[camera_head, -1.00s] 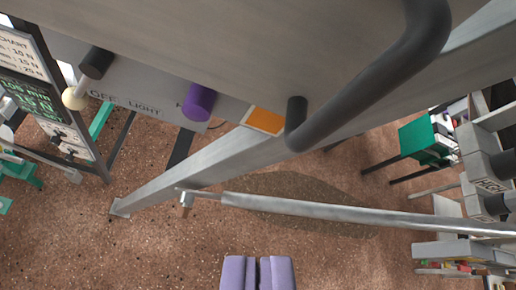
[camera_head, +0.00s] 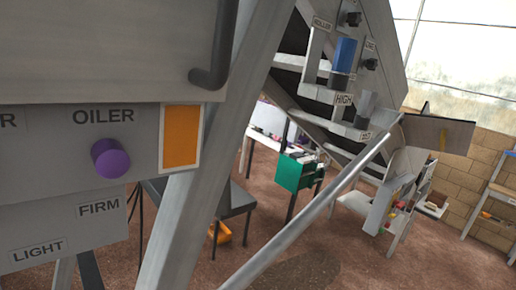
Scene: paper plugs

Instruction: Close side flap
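A large grey panel (camera_head: 95,50) fills the upper left, very close to the camera. A dark bar handle (camera_head: 218,45) is fixed at its right edge. I cannot tell for sure whether this panel is the side flap, or whether it is open. A long metal rod (camera_head: 310,210) runs slantwise from the bottom middle up to the machine's right part. My gripper is out of view.
Below the panel, a control strip carries a purple knob (camera_head: 110,158) and an orange square (camera_head: 181,137). A broad grey leg (camera_head: 225,130) stands beside them. A blue knob (camera_head: 344,55) sits further right. Green drawers (camera_head: 292,172) stand behind. Open brown floor lies at the lower right.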

